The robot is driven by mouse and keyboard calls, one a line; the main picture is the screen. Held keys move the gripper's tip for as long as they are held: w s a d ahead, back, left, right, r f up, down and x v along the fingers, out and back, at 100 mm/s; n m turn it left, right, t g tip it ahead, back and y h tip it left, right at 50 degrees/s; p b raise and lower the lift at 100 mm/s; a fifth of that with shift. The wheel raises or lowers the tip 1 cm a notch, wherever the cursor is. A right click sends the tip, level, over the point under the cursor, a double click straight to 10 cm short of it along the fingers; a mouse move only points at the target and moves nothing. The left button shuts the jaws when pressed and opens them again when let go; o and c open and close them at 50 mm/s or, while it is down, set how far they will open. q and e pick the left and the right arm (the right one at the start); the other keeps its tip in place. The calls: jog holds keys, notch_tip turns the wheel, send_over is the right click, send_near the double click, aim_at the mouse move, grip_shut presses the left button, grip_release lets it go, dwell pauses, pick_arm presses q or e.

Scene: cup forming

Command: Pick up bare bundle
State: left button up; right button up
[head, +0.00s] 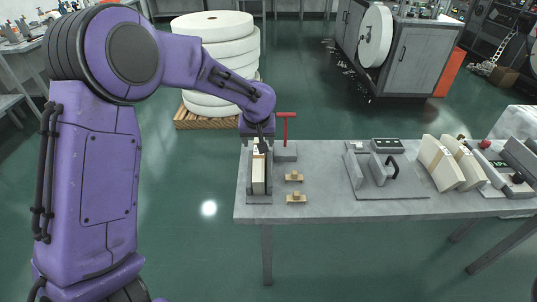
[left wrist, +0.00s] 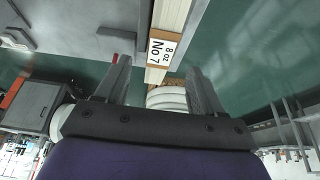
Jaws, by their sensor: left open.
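The bare bundle (head: 258,177) is a cream, long block standing in a grey holder (head: 259,199) at the left end of the table. Whether the fingertips reach down beside the bundle is unclear. My right gripper is out of view.
A red T-handle (head: 286,125) on a grey block stands close right of the gripper. Two small tan blocks (head: 294,177) lie right of the holder. A grey fixture (head: 378,170) and cream bundles (head: 441,163) stand further right.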

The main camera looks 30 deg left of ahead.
aim_at(259, 155)
pick_arm(q)
jog(key=x, duration=0.3)
jog(key=shift+a+f+p, duration=0.1)
jog(key=shift+f+p, duration=0.2)
jog(key=shift+f, duration=0.1)
jog(key=shift+a+f, duration=0.15)
jog(key=shift+f, duration=0.2)
jog(key=x, duration=0.2)
jog(key=p+x, duration=0.1)
jog(key=x, duration=0.2)
jog(key=shift+f+p, duration=0.3)
jog(key=shift+f, duration=0.1)
jog(key=shift+r, duration=0.1)
jog(key=shift+c, duration=0.3)
jog(key=shift+d, duration=0.2)
jog(key=c, duration=1.1)
grip_shut()
jog(key=shift+r, duration=0.1)
